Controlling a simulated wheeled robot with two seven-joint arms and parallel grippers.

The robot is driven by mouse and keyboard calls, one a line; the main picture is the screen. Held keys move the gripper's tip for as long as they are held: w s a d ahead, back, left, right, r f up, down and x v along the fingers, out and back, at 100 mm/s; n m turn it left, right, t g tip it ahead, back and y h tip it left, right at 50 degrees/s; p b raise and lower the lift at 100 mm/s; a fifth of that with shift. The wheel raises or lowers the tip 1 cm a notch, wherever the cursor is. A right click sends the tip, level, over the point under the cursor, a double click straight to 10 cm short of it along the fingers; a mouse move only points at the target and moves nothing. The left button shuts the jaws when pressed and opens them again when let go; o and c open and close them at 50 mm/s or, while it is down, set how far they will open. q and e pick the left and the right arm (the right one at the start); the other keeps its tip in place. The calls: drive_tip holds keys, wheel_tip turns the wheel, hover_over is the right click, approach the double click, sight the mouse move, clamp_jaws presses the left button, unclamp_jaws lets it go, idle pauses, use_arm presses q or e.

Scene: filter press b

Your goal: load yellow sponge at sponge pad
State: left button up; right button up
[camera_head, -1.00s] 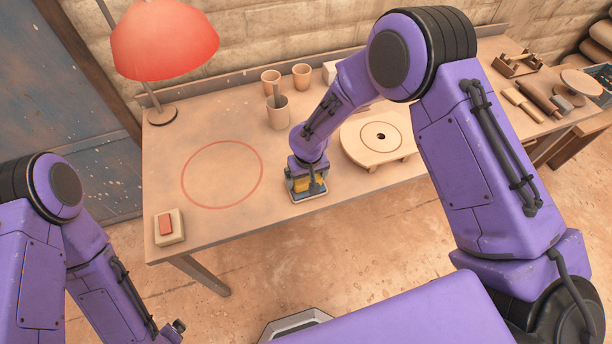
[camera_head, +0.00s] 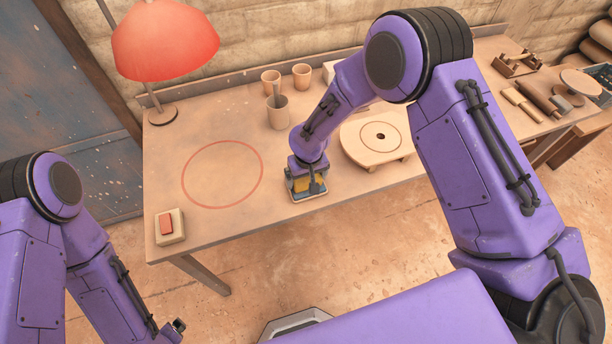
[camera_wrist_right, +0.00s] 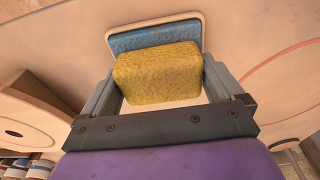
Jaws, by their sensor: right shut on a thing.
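The yellow sponge (camera_wrist_right: 158,75) is held between the two fingers of my right gripper (camera_wrist_right: 160,92); it also shows in the head view (camera_head: 302,184), partly hidden by the gripper. Beyond it in the wrist view is a blue, sponge-textured slab (camera_wrist_right: 153,36) in a pale, rounded sponge pad (camera_wrist_right: 197,19). In the head view the pad's pale rim (camera_head: 312,196) shows at the table's front edge, directly under the gripper. The yellow sponge partly covers the blue slab, and I cannot tell whether they touch. My left gripper (camera_head: 176,328) is low at the left, off the table.
A round wooden wheel plate (camera_head: 362,150) stands right of the pad. A red ring (camera_head: 222,205) marks clear tabletop to the left. Several cups (camera_head: 278,118) stand at the back.

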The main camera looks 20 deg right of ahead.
wheel_tip(320, 180, up, 7)
drive_tip(key=p, duration=0.6)
drive_tip(key=shift+p, duration=0.4)
idle(0.3)
